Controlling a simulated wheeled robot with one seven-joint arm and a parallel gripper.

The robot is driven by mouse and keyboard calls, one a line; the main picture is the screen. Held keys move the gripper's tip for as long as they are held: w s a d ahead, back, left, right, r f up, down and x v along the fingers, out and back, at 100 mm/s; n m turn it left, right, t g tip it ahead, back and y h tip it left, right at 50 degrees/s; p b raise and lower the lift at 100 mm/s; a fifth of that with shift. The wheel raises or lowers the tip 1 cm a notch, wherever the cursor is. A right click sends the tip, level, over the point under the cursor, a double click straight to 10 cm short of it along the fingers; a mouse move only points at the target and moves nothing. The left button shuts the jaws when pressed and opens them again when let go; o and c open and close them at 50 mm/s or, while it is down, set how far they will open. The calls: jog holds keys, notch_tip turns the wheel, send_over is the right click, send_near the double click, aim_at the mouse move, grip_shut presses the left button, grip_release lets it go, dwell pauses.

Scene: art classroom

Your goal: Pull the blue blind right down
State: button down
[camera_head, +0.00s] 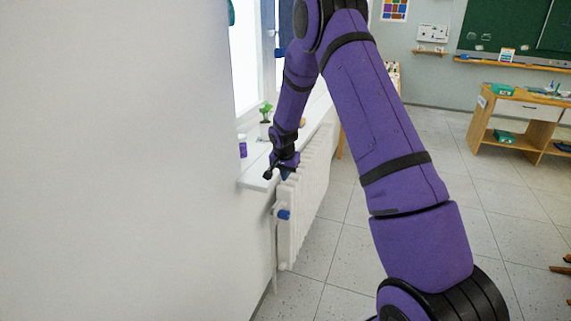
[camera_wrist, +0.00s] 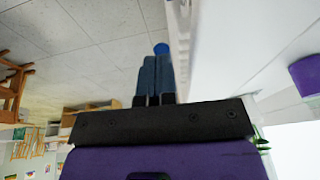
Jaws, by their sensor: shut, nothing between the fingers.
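A dark blue strip, which looks like the blue blind (camera_head: 267,28), hangs at the top of the window in the head view. My arm hides part of the window, and the blind's full width and lower edge are unclear. My gripper (camera_head: 270,174) is low by the window sill, well below the blue strip, near the top of the radiator. In the wrist view my gripper (camera_wrist: 155,78) has its two blue-grey fingers together with nothing between them. The blind does not clearly show in the wrist view.
A white radiator (camera_head: 290,235) with a blue valve knob (camera_head: 284,214) stands under the sill. A small potted plant (camera_head: 266,112) and a purple-labelled jar (camera_head: 242,147) stand on the sill. A white wall fills the left. Tiled floor is clear before a wooden desk (camera_head: 520,108).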

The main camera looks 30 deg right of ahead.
notch_tip(320, 180, down, 6)
jog(key=shift+r, duration=0.15)
dwell(0.3)
